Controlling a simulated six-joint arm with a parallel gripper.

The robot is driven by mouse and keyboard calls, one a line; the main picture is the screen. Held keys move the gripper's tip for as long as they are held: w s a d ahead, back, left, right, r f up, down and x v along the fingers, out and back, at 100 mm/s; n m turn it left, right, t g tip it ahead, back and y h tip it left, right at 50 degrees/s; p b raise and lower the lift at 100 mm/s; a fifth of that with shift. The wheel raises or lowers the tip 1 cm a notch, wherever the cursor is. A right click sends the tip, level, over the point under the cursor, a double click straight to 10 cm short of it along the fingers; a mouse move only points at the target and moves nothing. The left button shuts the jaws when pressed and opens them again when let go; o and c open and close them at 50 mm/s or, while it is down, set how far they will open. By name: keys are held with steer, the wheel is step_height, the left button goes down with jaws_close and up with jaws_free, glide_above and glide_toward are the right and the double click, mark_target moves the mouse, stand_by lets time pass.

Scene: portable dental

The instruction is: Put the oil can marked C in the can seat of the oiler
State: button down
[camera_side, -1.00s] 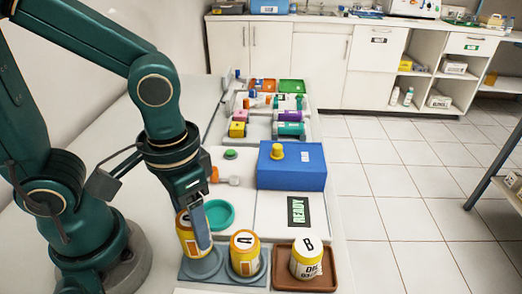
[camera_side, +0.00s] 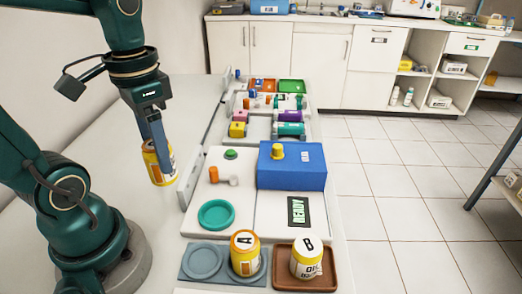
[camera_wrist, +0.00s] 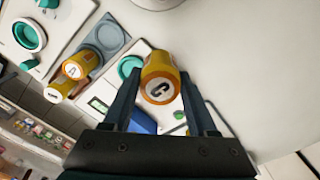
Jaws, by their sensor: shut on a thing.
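My gripper (camera_side: 150,128) is shut on the oil can marked C (camera_side: 156,168), a yellow can with a white label. It holds the can in the air, slightly tilted, left of the oiler. In the wrist view the white lid with the C (camera_wrist: 159,90) faces the camera between my gripper's fingers (camera_wrist: 160,76). The oiler is a white panel (camera_side: 206,194) with a blue box (camera_side: 291,172) and a READY display (camera_side: 298,211). Its can seat appears to be the teal ring (camera_side: 216,214), which is empty. The ring also shows in the wrist view (camera_wrist: 124,67), partly covered by a finger.
A grey two-place holder (camera_side: 203,263) stands in front; its left place is empty and can A (camera_side: 245,254) is in its right. Can B (camera_side: 308,259) stands on a brown tray (camera_side: 282,281). An orange lever (camera_side: 214,174) and green button (camera_side: 230,154) rise from the panel.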

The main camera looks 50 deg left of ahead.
steer(key=shift+w+a+r, duration=0.15)
steer(key=shift+w+a, duration=0.1)
steer(key=shift+w, duration=0.15)
steer(key=shift+w+d+f+m, duration=1.45)
steer(key=shift+w+d+m, duration=0.9)
steer(key=shift+d, duration=0.9)
steer(key=shift+w+f, duration=0.1)
steer(key=shift+f, duration=3.15)
steer(key=shift+f, duration=0.1)
steer(key=shift+c, duration=0.6)
jaws_free()
